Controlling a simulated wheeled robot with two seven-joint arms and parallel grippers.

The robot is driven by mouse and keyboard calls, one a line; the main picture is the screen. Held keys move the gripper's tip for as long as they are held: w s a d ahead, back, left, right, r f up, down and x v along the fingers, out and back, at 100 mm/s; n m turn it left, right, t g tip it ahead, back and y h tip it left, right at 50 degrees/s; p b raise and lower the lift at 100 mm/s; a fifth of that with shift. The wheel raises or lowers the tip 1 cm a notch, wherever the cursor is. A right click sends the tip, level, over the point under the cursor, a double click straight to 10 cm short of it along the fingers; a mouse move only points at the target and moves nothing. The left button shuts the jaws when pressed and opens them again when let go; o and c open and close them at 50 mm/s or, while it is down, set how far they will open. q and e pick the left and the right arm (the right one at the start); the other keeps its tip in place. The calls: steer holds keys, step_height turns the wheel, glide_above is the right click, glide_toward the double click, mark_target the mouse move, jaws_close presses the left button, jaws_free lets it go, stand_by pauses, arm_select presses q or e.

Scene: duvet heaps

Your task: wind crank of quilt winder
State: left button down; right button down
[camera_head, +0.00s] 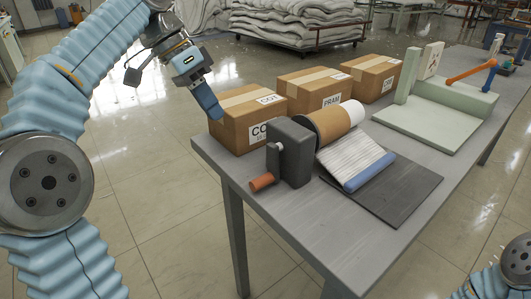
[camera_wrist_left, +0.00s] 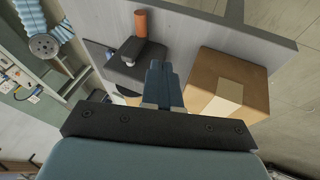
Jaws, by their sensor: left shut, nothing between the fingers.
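The quilt winder stands at the near end of the grey table, with a dark grey housing (camera_head: 291,152) and a cardboard-coloured roll (camera_head: 335,122). A white ribbed quilt (camera_head: 347,158) with a blue edge bar hangs from the roll onto a dark mat. The crank has an orange handle (camera_head: 262,182) low on the left side of the housing; it also shows in the left wrist view (camera_wrist_left: 141,24). My right gripper is not seen.
Cardboard boxes stand along the table's back edge, the nearest box (camera_head: 248,117) close to my left gripper. A pale green stand (camera_head: 432,110) with an orange lever (camera_head: 471,74) is farther right. A cart of folded duvets (camera_head: 300,20) stands behind. Floor left of the table is clear.

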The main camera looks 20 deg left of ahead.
arm_select(q)
steer(key=b+x, duration=0.2)
steer(key=x, duration=0.8)
steer(key=shift+d+f, duration=0.1)
steer(key=shift+d, duration=0.1)
steer(key=shift+s+d+f, duration=0.45)
steer(key=shift+s+d, duration=0.2)
steer(key=shift+d, duration=0.25)
steer(key=shift+s+d+f, duration=0.25)
steer(key=shift+d+f, duration=0.05)
steer(key=shift+d, duration=0.2)
steer(key=shift+s+d+f+b, duration=0.3)
steer(key=shift+d+f+b, duration=0.05)
steer(key=shift+b, duration=0.05)
